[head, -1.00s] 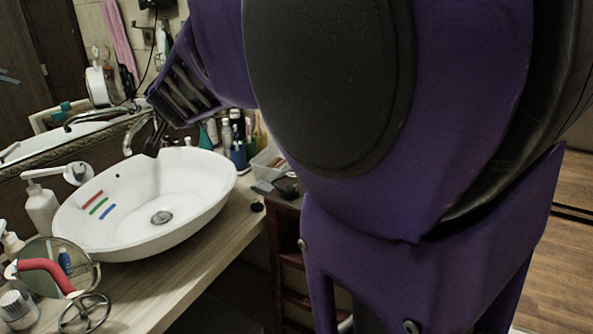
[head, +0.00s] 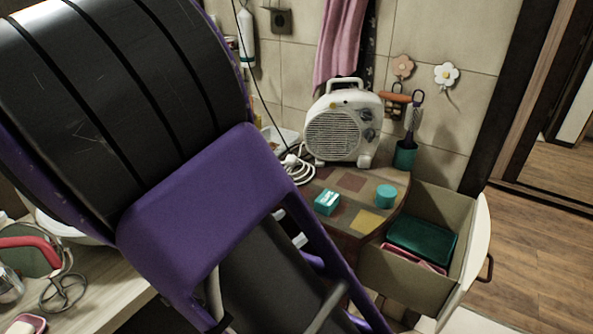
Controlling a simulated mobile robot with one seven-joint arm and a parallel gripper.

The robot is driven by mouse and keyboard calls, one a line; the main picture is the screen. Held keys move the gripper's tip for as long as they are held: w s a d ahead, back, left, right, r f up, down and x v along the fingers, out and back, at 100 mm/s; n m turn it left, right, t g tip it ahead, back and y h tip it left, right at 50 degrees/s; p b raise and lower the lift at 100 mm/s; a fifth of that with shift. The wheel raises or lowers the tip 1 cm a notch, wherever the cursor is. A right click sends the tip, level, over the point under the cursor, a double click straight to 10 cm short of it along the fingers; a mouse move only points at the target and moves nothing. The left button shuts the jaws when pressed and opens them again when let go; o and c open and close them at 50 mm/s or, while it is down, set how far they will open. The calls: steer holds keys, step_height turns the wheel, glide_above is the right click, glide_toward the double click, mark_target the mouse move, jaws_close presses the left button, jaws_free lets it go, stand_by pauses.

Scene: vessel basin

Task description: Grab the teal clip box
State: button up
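A small teal box with a pale label on top (head: 327,202) lies on the patterned top of a low cabinet (head: 345,181). A round teal pot (head: 386,196) stands to its right on the same top. A larger, darker teal box with a flat lid (head: 422,241) lies inside the open drawer (head: 396,269). I cannot tell for sure which of these is the clip box. My purple and black arm fills the left and middle of the head view. My gripper does not show.
A white fan heater (head: 338,134) stands at the back of the cabinet top, with a coiled white cable (head: 298,165) beside it. A teal cup with a brush (head: 405,154) is at the back right. The drawer juts out; wooden floor (head: 530,255) is clear to the right.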

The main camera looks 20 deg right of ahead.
mark_target(327, 201)
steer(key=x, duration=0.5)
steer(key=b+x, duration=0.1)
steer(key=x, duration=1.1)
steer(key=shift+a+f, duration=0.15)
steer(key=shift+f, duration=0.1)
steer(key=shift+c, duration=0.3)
